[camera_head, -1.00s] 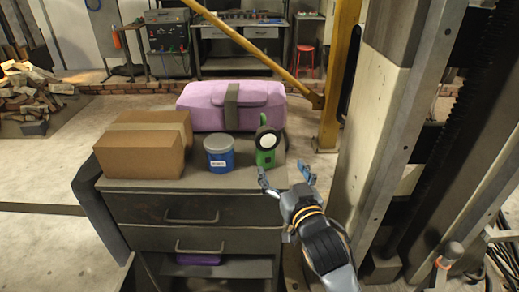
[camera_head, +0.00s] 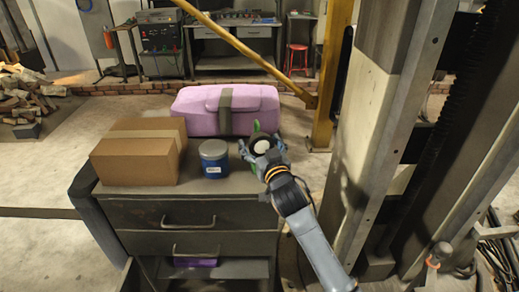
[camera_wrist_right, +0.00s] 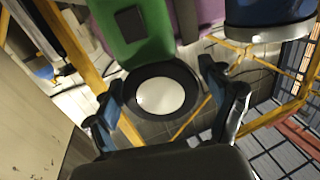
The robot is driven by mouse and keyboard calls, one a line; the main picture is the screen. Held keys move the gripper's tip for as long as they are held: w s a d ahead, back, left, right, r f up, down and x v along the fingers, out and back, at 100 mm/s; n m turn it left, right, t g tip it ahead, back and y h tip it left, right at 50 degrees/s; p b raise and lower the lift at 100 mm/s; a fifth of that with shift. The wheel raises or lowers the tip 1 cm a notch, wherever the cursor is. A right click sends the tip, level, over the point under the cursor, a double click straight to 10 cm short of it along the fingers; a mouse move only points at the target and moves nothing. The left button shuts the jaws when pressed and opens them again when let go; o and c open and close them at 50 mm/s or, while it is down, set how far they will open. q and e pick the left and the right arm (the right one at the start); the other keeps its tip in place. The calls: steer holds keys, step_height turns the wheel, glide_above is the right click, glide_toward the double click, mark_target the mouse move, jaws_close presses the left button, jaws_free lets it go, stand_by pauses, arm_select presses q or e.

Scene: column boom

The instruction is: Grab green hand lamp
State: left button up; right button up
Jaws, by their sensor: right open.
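The green hand lamp (camera_head: 256,128) stands at the right end of the cabinet top, with a black-rimmed round white lens. My right gripper (camera_head: 262,150) is in front of it and hides most of its body in the head view. In the right wrist view the lamp's green body (camera_wrist_right: 137,32) and lens (camera_wrist_right: 160,97) lie between and beyond the fingers. My right gripper (camera_wrist_right: 168,105) is open, a finger on each side of the lens. I cannot tell whether the fingers touch the lamp. My left gripper is not in view.
On the dark drawer cabinet (camera_head: 180,240) a blue can (camera_head: 214,160) stands left of the lamp. A cardboard box (camera_head: 135,155) is farther left, and a pink case (camera_head: 205,112) lies behind. A yellow post (camera_head: 330,90) and a large column (camera_head: 375,130) rise at the right.

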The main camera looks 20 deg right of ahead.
steer(key=shift+w, duration=0.1)
steer(key=c, duration=1.4)
steer(key=shift+r, duration=0.1)
steer(key=shift+c, duration=0.3)
steer(key=shift+r, duration=0.15)
